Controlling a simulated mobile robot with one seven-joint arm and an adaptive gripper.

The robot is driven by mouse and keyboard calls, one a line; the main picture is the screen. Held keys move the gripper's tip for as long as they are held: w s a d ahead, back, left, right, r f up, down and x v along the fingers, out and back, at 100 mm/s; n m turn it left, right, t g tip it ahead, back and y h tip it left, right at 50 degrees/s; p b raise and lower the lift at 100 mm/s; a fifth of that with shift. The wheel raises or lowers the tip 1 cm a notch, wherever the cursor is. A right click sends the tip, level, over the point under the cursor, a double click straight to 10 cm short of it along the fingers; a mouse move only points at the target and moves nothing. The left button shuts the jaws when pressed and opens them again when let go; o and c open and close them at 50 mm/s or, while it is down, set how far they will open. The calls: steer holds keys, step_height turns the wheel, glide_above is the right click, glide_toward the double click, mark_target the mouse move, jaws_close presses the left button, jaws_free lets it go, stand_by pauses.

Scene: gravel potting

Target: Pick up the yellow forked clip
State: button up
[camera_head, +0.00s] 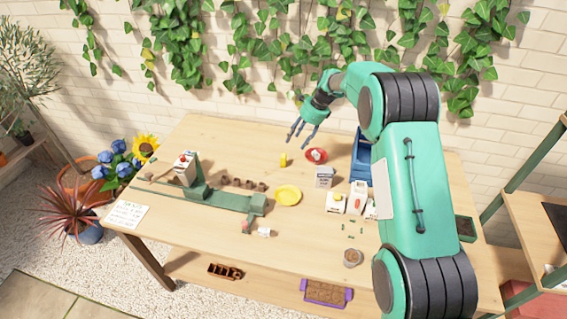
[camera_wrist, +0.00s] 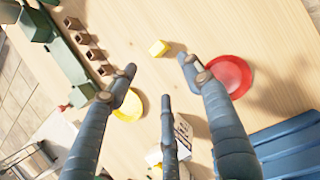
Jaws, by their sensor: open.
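A small yellow piece (camera_head: 283,160) stands on the bare table top, left of a red dish. In the wrist view it looks like a short yellow block (camera_wrist: 158,48), apart from my fingers; I cannot make out a fork shape or confirm that it is the clip. My gripper (camera_head: 302,137) is above the back of the table, just up and right of the yellow piece. In the wrist view my gripper (camera_wrist: 160,74) has its fingers spread with nothing between them.
The red dish (camera_head: 316,155) and a yellow dish (camera_head: 288,195) lie near the yellow piece. A green rail fixture (camera_head: 225,199) with several brown pots stands at left. Small cartons (camera_head: 324,177) and a blue crate (camera_head: 361,160) are at right.

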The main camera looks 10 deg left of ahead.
mark_target(285, 158)
steer(key=shift+f, duration=0.15)
steer(key=b+x, duration=0.1)
steer(key=x, duration=0.7)
steer(key=shift+a+f+b, duration=0.1)
steer(key=shift+b, duration=0.3)
steer(key=shift+f, duration=0.1)
steer(key=shift+b+x, duration=0.9)
steer(key=shift+x, duration=1.7)
steer(key=shift+w, duration=0.1)
steer(key=c, duration=1)
